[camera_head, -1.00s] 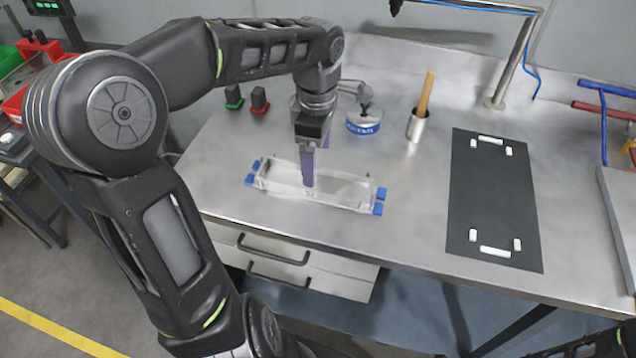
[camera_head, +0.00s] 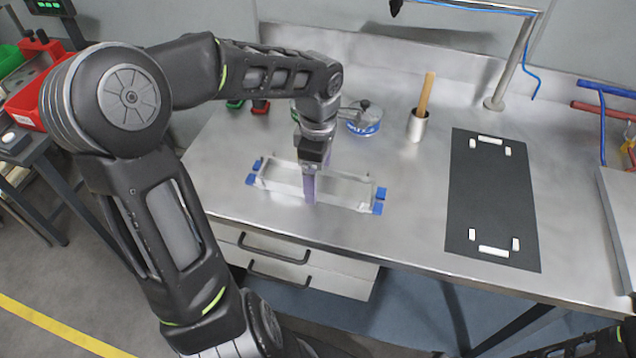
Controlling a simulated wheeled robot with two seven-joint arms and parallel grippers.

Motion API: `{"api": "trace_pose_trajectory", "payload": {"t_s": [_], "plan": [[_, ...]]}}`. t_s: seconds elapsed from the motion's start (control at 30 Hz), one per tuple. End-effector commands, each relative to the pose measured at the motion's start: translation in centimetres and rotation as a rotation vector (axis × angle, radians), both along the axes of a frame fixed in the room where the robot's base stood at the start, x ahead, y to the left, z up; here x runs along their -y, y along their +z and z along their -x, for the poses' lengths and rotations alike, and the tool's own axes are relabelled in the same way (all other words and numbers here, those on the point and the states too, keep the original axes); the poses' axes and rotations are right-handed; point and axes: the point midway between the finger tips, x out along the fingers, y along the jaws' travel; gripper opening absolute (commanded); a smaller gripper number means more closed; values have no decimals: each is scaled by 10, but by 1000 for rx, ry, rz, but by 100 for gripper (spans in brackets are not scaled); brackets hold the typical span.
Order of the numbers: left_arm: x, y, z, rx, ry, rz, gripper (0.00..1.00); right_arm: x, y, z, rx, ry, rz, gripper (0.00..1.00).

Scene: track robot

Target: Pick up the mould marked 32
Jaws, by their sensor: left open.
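A long open metal mould (camera_head: 345,192) with blue corner pieces lies on the steel bench, left of the black mat. No number can be read on it from here. My left gripper (camera_head: 309,196) points down at the mould's near long wall, around its middle, with its purple fingers in front of part of the mould. The fingers are open, seen nearly edge-on. I cannot tell whether they touch the wall. My right gripper is not in view; only a dark piece shows at the bottom right corner.
A black mat (camera_head: 492,205) with white blocks lies to the right. Clear steel bench (camera_head: 418,190) lies between mould and mat.

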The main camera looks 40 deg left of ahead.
Motion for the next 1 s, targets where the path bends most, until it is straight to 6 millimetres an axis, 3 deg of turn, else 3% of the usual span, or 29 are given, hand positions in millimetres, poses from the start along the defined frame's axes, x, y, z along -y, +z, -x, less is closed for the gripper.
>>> {"api": "trace_pose_trajectory", "payload": {"t_s": [0.37, 1.0], "plan": [[0, 0, 0, 0, 0, 0, 89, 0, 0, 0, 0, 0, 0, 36], [0, 0, 0, 0, 0, 0, 37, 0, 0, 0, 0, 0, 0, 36]]}}
